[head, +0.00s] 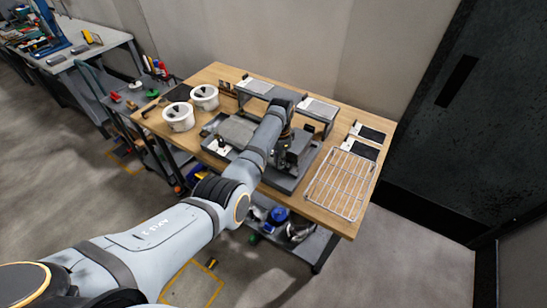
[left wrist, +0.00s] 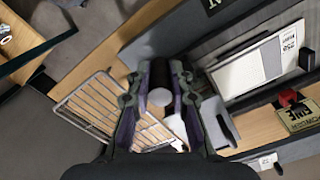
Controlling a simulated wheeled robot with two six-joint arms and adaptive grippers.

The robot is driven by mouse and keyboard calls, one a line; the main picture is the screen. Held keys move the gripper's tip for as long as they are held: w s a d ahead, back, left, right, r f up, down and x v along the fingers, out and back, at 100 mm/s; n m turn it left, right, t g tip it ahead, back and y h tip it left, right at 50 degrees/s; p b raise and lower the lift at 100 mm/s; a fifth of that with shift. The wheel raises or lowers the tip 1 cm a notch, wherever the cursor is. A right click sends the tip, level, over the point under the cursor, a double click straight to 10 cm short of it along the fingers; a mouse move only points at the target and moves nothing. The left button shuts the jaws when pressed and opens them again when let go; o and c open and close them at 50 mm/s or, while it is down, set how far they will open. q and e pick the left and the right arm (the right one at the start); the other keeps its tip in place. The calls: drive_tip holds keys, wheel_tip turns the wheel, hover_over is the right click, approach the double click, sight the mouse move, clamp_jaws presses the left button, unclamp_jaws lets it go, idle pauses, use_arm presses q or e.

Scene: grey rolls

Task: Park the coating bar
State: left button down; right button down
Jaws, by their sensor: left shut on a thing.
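The coating bar (left wrist: 160,74) appears as a dark round bar with a pale end between the fingers of my left gripper (left wrist: 160,112) in the left wrist view. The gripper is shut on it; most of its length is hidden. In the head view my left gripper (head: 292,152) is over the right part of a dark grey coater base (head: 283,182), partly hidden by my arm. A lighter grey plate (head: 236,131) lies on the left part of the base. I cannot tell whether the bar touches anything below. My right gripper is not in view.
A wire rack (head: 342,184) lies at the table's right, also in the left wrist view (left wrist: 98,103). Two grey stands (head: 254,86) (head: 319,109) are at the back. Two white tubs (head: 178,117) (head: 204,97) stand left. A card marked FINE (left wrist: 300,117) shows in the wrist view.

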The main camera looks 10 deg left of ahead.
use_arm(q)
drive_tip(key=shift+d, duration=0.25)
drive_tip(key=c, duration=1.7)
unclamp_jaws()
drive_tip(key=o, duration=0.5)
drive_tip(key=shift+s, duration=0.1)
drive_tip(key=shift+d, duration=0.1)
drive_tip(key=shift+r, duration=0.2)
wheel_tip(320, 180, up, 12)
drive_tip(key=shift+f, duration=0.15)
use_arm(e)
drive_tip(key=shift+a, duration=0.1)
